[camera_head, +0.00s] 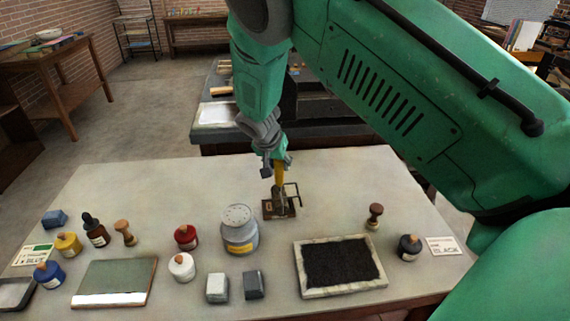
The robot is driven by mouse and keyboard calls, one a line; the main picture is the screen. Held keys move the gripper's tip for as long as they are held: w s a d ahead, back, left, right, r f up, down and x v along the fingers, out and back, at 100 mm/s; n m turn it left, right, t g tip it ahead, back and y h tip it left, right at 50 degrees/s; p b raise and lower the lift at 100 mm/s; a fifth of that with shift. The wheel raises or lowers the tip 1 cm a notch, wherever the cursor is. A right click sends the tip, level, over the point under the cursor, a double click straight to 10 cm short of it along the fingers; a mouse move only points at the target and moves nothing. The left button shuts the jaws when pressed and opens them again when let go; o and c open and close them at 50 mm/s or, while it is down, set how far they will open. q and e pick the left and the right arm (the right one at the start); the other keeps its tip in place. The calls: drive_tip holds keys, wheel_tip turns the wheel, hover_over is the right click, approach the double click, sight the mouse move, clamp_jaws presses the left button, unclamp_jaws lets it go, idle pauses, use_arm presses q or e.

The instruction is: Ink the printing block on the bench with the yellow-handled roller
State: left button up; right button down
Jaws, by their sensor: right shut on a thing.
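My right gripper (275,160) reaches down over the middle of the bench (160,190), at the end of a green arm. It is shut on the roller's yellow handle (278,173), which stands nearly upright. The roller's dark frame (297,188) shows just below. A small brown printing block (268,213) lies flat on the bench right under the roller. The roller hides part of the block, and I cannot tell whether the two touch. A pale-framed tray with a black surface (340,262) lies at the front right. My left gripper is not in view.
A grey tin (239,232) stands left of the block. Ink jars, such as a red one (187,238) and a black one (410,248), stand around. A wooden-handled stamp (375,215) is at right. A green-and-white slab (115,281) lies front left. The bench's back left is clear.

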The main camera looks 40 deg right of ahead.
drive_tip(key=w+a, duration=0.1)
drive_tip(key=a, duration=0.1)
drive_tip(key=w+a, duration=0.1)
drive_tip(key=shift+a+b, duration=0.35)
idle(2.8)
drive_tip(key=shift+r, duration=0.1)
wheel_tip(320, 180, up, 5)
drive_tip(key=p, duration=0.3)
idle(0.3)
idle(0.5)
